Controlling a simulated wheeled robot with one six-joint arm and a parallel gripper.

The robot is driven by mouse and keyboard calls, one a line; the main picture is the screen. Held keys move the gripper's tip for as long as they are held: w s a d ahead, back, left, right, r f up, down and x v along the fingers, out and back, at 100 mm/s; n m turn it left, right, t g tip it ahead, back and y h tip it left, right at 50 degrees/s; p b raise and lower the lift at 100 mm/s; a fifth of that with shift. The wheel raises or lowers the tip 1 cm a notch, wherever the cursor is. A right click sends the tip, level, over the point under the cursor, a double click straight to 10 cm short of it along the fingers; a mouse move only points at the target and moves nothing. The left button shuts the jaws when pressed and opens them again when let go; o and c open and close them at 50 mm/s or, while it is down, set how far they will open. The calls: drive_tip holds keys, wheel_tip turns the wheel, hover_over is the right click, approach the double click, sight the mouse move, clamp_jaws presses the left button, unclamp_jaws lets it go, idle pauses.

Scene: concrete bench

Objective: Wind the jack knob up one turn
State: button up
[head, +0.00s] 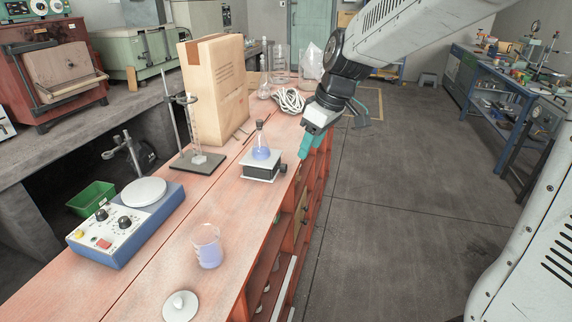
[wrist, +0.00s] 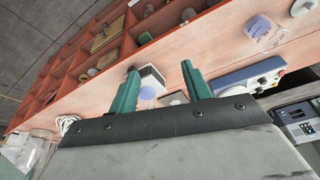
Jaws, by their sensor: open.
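The lab jack (head: 260,168) is a small, low platform with a pale top, near the right edge of the orange-red bench. A stoppered flask with blue liquid (head: 261,149) stands upright on it. The dark jack knob (head: 284,168) sticks out on the jack's right side. My gripper (head: 305,150), with teal fingers, is up and to the right of the knob, apart from it. In the wrist view my gripper (wrist: 160,67) is open, with the jack (wrist: 151,74) showing between its fingers. The fingers hold nothing.
A beaker with blue liquid (head: 208,248) and a white disc (head: 180,306) stand nearer on the bench. A hotplate (head: 125,222), a burette stand (head: 196,162) and a tall cardboard box (head: 214,90) are to the left. Coiled rope (head: 288,100) lies behind. Open floor is to the right.

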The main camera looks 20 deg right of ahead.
sight(286, 165)
drive_tip(key=w+f+n, duration=0.1)
drive_tip(key=w+f, duration=0.4)
drive_tip(key=w+f+n, duration=0.1)
drive_tip(key=w+f, duration=0.5)
drive_tip(key=w+a+f+n, duration=0.1)
drive_tip(key=w+f, duration=0.4)
drive_tip(key=w, duration=0.1)
drive_tip(key=shift+f+n+t+y, duration=0.2)
drive_tip(key=shift+n+t+y, duration=0.1)
drive_tip(key=shift+t, duration=0.1)
drive_tip(key=c, duration=1)
